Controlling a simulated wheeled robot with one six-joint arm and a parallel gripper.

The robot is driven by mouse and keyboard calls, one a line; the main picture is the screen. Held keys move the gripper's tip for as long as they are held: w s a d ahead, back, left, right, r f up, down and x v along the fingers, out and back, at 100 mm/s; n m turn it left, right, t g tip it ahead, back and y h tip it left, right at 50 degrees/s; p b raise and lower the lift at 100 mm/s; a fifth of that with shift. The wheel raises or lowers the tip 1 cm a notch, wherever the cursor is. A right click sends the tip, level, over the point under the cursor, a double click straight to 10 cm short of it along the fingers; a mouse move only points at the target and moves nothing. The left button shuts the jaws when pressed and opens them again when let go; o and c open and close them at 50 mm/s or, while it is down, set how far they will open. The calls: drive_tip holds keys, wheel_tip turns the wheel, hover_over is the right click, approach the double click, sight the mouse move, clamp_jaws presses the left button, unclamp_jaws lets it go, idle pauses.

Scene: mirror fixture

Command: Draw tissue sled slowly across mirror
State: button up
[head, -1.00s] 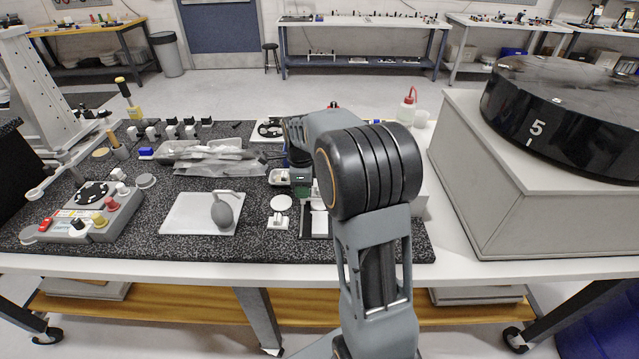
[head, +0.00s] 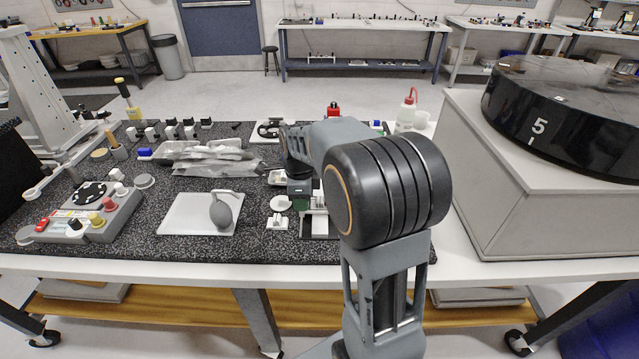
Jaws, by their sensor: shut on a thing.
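My gripper (head: 301,203) is small in the head view, pointing down over the right part of the dark speckled mat, with my arm passing in front on its right. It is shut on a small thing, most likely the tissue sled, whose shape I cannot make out. Below it is a fixture (head: 318,226) with a dark frame and pale strips, probably the mirror fixture. My arm hides part of it, and I cannot tell whether the held thing touches the mirror.
A white round-topped piece (head: 280,203) stands just left of the fixture. A grey bulb blower (head: 221,211) lies on a white pad (head: 180,215). Clear bags (head: 215,160) lie behind. A control box (head: 95,215) is at left, and a large pale plinth (head: 525,195) bounds the right.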

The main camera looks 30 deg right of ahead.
drive_tip(key=shift+s+a+f+b, duration=0.1)
drive_tip(key=shift+s+a, duration=0.3)
drive_tip(key=shift+s, duration=0.35)
drive_tip(key=shift+s+a+f+b, duration=0.1)
drive_tip(key=shift+s+a, duration=0.3)
drive_tip(key=shift+s, duration=0.3)
drive_tip(key=shift+s+a+f+b, duration=0.1)
drive_tip(key=shift+s+a, duration=0.3)
drive_tip(key=shift+s, duration=0.35)
drive_tip(key=o, duration=0.5)
wheel_tip(320, 180, up, 8)
drive_tip(key=p, duration=0.6)
drive_tip(key=shift+w+f, duration=0.15)
drive_tip(key=shift+f, duration=0.1)
